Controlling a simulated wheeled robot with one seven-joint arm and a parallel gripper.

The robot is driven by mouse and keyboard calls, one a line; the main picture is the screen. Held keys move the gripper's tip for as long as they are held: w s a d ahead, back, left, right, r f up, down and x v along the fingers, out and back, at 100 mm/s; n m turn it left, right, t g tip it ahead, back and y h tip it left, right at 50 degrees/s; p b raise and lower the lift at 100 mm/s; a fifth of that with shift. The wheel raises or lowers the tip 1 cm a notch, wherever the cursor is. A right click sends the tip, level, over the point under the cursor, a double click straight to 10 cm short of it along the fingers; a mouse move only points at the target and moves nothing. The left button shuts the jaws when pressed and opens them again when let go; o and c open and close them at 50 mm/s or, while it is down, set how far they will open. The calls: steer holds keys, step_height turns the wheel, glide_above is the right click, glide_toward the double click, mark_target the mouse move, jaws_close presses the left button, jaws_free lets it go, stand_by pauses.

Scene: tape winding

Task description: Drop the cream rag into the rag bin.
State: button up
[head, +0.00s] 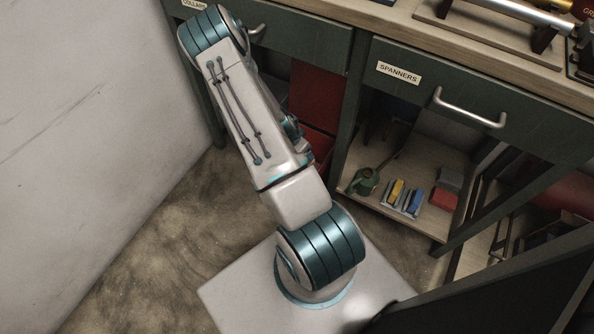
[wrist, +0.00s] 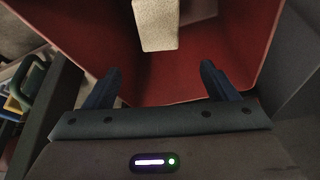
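The cream rag (wrist: 157,24) shows at the top of the wrist view, beyond my fingertips and against the inside of the red rag bin (wrist: 108,40). It is clear of both fingers; I cannot tell whether it rests on the bin's bottom. My gripper (wrist: 160,70) is open, its two dark fingers wide apart with nothing between them, at the bin's mouth. In the head view, part of the red bin (head: 319,146) shows under the bench behind my arm. My gripper is hidden there by the arm.
The bench has a spanners drawer (head: 455,95) with a metal handle. On the shelf below stand a green oil can (head: 364,181) and several coloured boxes (head: 401,197). A pale wall (head: 80,120) is at left. Some floor (head: 150,225) between wall and bench is clear.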

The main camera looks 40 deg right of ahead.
steer(key=shift+r, duration=0.1)
steer(key=p+v, duration=0.5)
steer(key=v, duration=0.8)
steer(key=shift+a+r, duration=0.15)
steer(key=shift+r, duration=0.15)
steer(key=a+r+n+y+p, duration=0.15)
steer(key=a+r+p, duration=0.3)
steer(key=r, duration=0.65)
steer(key=a+r+n+t+y+p, duration=0.1)
steer(key=a+r+n+p, duration=0.3)
steer(key=r, duration=0.8)
steer(key=a+r+n+y+p, duration=0.2)
steer(key=a+r+p, duration=0.35)
steer(key=r, duration=0.55)
steer(key=s+a+r+n+p, duration=0.2)
steer(key=s+r+n+p, duration=0.1)
steer(key=r, duration=0.6)
steer(key=s+a+r+n+p, duration=0.2)
steer(key=s+r+p, duration=0.3)
steer(key=r, duration=0.4)
steer(key=s+a+r+n+t+p, duration=0.1)
steer(key=s+r+n+p, duration=0.3)
steer(key=r, duration=0.6)
steer(key=shift+s+a+p, duration=0.25)
steer(key=shift+a+p, duration=0.2)
steer(key=shift+p, duration=0.6)
